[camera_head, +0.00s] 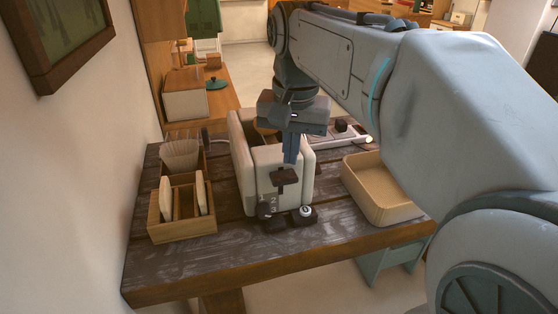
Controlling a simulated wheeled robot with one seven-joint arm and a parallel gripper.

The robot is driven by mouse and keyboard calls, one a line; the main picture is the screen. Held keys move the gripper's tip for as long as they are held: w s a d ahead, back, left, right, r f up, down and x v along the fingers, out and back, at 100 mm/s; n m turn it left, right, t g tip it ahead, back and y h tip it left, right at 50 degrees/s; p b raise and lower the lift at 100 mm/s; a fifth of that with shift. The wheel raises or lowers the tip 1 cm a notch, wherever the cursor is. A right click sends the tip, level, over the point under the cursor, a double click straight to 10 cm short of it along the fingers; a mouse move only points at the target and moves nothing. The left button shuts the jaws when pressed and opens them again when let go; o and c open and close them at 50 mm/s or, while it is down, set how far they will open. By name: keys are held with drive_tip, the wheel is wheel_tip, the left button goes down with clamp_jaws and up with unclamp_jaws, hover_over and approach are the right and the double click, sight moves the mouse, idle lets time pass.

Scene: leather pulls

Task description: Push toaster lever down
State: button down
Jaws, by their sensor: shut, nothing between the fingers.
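The toaster (262,164) is a cream box on the dark wooden table, with a narrow end facing me. Its dark lever (284,177) sticks out of the near end, at about mid height. Dark knobs (303,212) stand low in front of that end. My gripper (291,158) points down just above the lever. Its fingers are together, with nothing between them. I cannot tell whether the fingertips touch the lever. My gripper and arm hide part of the toaster's top and the area behind it.
A wooden box with upright slices (182,215) stands left of the toaster, with a ribbed pale cup (182,157) behind it. An empty tan tray (378,188) lies to the right. The table (200,262) is clear along its front edge. A wall is at the left.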

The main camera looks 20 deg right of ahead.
drive_tip(key=s+f+n+t, duration=0.1)
drive_tip(key=s+f+n, duration=0.1)
drive_tip(key=s+f, duration=0.3)
drive_tip(key=s+f+n+t, duration=0.1)
drive_tip(key=s+f+n, duration=0.2)
drive_tip(key=f, duration=0.7)
drive_tip(key=shift+s+f, duration=0.35)
drive_tip(key=shift+s, duration=0.7)
